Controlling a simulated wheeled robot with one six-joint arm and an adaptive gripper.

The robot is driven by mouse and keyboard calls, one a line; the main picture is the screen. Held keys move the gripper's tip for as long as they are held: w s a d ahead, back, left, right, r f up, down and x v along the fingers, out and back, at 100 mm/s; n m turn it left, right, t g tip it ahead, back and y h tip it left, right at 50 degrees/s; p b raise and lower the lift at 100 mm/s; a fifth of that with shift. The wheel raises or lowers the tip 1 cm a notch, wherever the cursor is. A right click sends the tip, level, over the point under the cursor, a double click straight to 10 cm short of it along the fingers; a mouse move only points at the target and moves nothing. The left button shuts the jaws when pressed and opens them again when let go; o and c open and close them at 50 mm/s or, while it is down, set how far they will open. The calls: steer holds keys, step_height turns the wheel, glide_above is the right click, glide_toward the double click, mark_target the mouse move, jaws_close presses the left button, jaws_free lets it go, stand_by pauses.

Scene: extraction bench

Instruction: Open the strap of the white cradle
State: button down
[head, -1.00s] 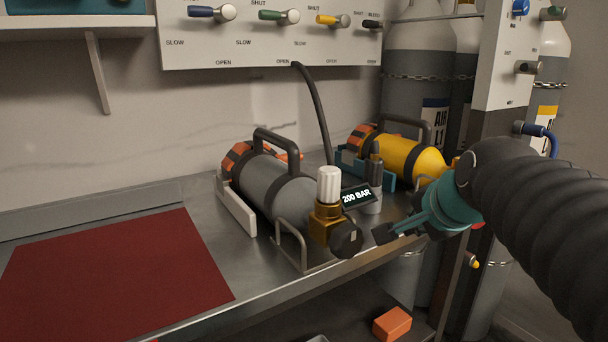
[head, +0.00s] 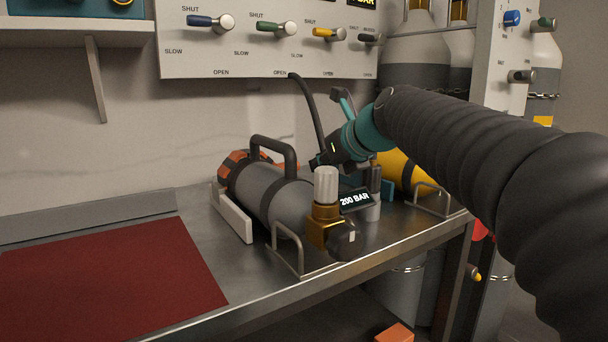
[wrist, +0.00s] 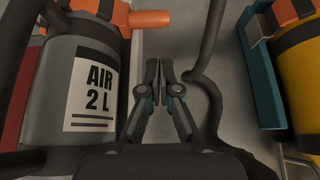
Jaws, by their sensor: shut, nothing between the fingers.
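The white cradle (head: 232,218) holds a grey cylinder (head: 265,190) lying on the bench, with a black carry handle on top. The cylinder's "AIR 2 L" label (wrist: 95,92) shows in the wrist view. A dark band crosses its orange far end (head: 233,167); an orange piece (wrist: 150,18) sticks out to the right there in the wrist view. I cannot tell for sure which part is the strap's catch. My gripper (wrist: 164,72) is shut and empty, pointing down over the gap right of the grey cylinder. In the head view it (head: 317,162) is beside the handle.
A black hose (wrist: 207,85) runs close to the right of my fingers. The teal cradle (wrist: 262,85) with a yellow cylinder (head: 405,175) stands further right. A brass valve with white knob (head: 326,185) and a "200 BAR" display (head: 355,200) are at the front. The red mat (head: 100,270) is clear.

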steer(key=b+x, duration=0.1)
steer(key=x, duration=0.8)
steer(key=shift+w+a+f, duration=0.2)
steer(key=shift+f, duration=0.1)
